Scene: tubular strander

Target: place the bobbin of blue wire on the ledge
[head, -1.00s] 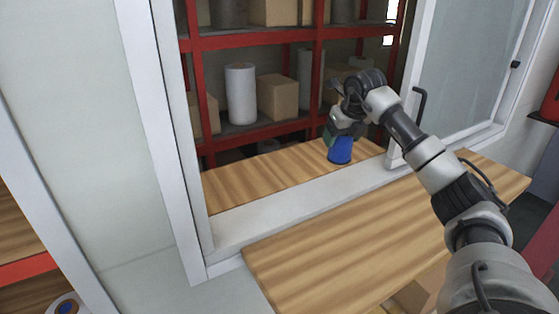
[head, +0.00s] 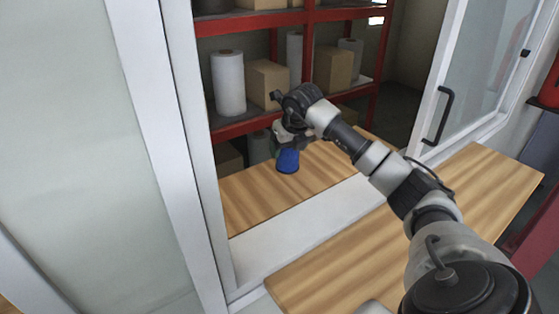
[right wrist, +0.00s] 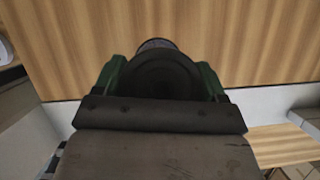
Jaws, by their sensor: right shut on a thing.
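The bobbin of blue wire (head: 288,161) hangs below my right gripper (head: 286,143), over the far wooden ledge (head: 250,195) inside the window opening. In the right wrist view the two green fingers (right wrist: 158,85) are shut on the bobbin, whose dark round end (right wrist: 155,72) faces the camera. Wood lies behind it there. The bobbin looks nearly upright. I cannot tell whether its base touches the ledge. A second wooden ledge (head: 335,275) lies on the near side of the white sill. My left gripper is not in view.
The white window frame (head: 185,150) stands left of the ledge, and the sliding pane with a black handle (head: 444,115) is at the right. Behind the ledge is a red shelf (head: 245,126) with a white roll (head: 228,82) and a box (head: 267,82). Both ledges look bare otherwise.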

